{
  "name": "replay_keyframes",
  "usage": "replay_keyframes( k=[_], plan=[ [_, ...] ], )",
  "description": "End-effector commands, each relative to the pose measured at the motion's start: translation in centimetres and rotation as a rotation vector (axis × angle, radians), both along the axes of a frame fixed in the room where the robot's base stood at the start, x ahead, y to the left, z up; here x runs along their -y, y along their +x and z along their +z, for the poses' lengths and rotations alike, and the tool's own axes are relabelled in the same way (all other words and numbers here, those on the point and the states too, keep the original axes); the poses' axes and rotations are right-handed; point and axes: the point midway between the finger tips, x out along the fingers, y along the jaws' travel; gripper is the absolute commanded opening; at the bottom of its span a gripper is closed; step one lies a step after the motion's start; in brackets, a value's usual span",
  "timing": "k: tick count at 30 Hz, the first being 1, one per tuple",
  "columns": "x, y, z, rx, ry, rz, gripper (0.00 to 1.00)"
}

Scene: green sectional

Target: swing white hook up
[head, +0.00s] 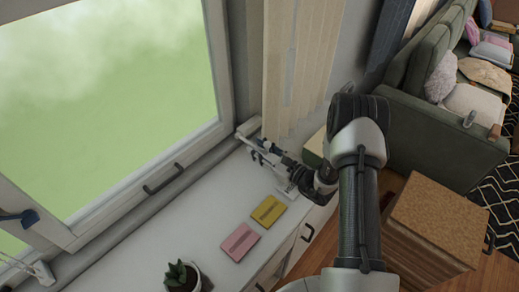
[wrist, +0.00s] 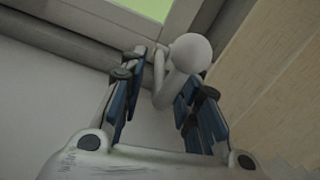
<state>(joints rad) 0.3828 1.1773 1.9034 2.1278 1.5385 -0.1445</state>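The white hook (wrist: 190,54) shows in the wrist view as a rounded knob on a short curved stem by the window frame's corner. My gripper (wrist: 160,92) is open, its two blue-padded fingers apart. The stem's lower end reaches between the fingertips, nearer the right one; I cannot tell whether they touch. In the head view my gripper (head: 262,152) is above the far end of the white counter, beside the window corner. It covers much of the hook there.
A pale curtain or panel (head: 300,65) hangs close beyond the gripper. On the white counter (head: 190,215) lie a yellow packet (head: 268,211) and a pink one (head: 240,242), with a potted succulent (head: 181,275) nearer. A black window handle (head: 164,179) sticks out on the left.

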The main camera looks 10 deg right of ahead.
Motion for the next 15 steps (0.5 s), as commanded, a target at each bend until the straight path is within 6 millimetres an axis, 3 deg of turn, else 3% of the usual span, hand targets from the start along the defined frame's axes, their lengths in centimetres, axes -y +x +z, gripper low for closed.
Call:
replay_keyframes(
  k=[12,15],
  plan=[
    [-0.03,-0.06,-0.03,0.0,0.0,0.001,0.0],
    [-0.06,-0.08,-0.05,-0.001,0.001,0.002,0.0]
  ],
)
